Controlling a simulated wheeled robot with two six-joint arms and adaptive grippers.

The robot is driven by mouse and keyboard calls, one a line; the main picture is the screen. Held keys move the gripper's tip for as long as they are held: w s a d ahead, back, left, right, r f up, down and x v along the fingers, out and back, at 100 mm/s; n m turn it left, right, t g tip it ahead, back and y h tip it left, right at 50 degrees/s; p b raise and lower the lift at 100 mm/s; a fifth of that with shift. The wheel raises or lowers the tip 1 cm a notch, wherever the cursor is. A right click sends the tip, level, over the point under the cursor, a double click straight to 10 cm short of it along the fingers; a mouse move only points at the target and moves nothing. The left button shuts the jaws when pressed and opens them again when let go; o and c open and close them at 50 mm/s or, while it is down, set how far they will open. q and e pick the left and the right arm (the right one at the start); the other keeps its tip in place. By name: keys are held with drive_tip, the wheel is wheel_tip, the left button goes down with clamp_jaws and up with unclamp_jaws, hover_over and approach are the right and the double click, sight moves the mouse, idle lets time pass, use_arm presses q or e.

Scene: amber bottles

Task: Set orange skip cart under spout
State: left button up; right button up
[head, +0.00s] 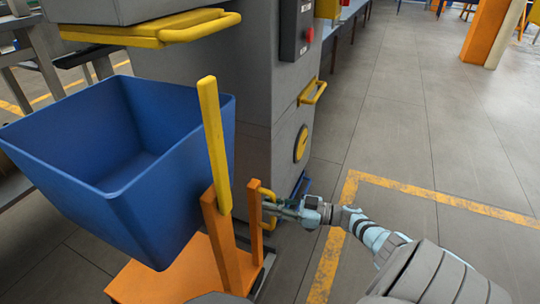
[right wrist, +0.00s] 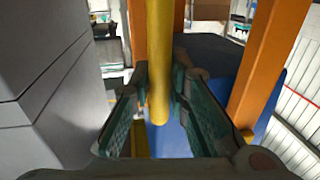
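The orange skip cart (head: 185,272) stands at the left in the head view and carries a deep, empty blue bin (head: 150,205). Orange posts (head: 222,240) rise at its right side, with a tall yellow bar (head: 215,140) on one. A grey hopper with a yellow lip (head: 150,35), which looks like the spout, overhangs beyond the bin's far rim. My right gripper (head: 275,208) reaches the cart's yellow handle from the right. In the right wrist view the handle (right wrist: 158,60) lies between the fingers (right wrist: 160,85), which appear closed against both sides. My left gripper is out of view.
A grey machine cabinet (head: 250,90) with a yellow handle (head: 312,92) stands close behind the cart's right side. Metal benches are at the left edge. The floor at the right (head: 420,120) is clear, with yellow line markings (head: 440,197).

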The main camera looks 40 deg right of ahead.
drive_tip(key=shift+o, duration=1.4)
drive_tip(key=shift+s, duration=0.1)
drive_tip(key=v, duration=1.2)
drive_tip(key=shift+f, duration=0.1)
